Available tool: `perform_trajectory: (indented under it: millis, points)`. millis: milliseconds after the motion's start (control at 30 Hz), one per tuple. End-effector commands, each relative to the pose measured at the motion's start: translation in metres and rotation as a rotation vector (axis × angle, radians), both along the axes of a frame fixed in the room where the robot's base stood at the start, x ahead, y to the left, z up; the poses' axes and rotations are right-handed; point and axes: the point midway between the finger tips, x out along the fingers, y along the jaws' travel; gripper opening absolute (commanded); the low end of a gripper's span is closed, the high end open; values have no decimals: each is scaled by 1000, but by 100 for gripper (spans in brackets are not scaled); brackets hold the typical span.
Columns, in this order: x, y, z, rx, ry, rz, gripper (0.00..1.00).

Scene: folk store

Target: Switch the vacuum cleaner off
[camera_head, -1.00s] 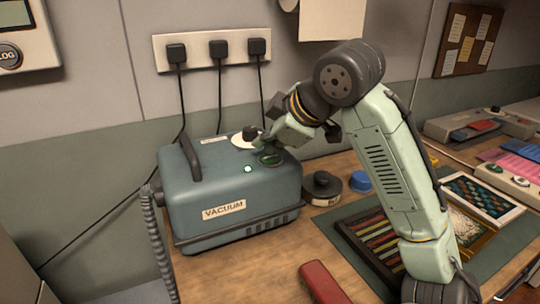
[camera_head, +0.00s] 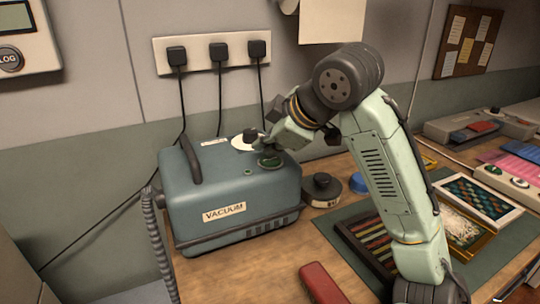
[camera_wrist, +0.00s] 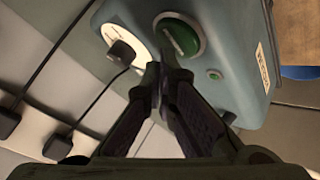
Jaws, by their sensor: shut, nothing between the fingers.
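The vacuum cleaner (camera_head: 230,213) is a blue-grey box with a "VACUUM" label on its front, standing on the wooden bench. On its top are a green round switch (camera_head: 269,160), a white dial with a black knob (camera_head: 245,139) and a small round lamp (camera_head: 248,171), which looks dark green and unlit. The wrist view shows the green switch (camera_wrist: 178,38) with a bar across it, and the lamp (camera_wrist: 214,75). My gripper (camera_wrist: 163,72) is shut and empty, its tips just beside the switch and dial. I cannot tell whether they touch the vacuum.
Three black plugs (camera_head: 218,49) sit in a wall strip, their cables hanging behind the vacuum. A dark round container (camera_head: 322,187) and a blue lid (camera_head: 356,183) stand to its right. A red case (camera_head: 322,284) lies in front. A grey hose (camera_head: 157,235) hangs at the left.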

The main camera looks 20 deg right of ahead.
Motion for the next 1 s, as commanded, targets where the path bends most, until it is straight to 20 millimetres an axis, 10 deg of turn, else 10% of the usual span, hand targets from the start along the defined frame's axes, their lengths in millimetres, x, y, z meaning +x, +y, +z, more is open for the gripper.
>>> perform_trajectory:
  millis: [1000]
  points:
    - [0,0,60,1,0,0,0]
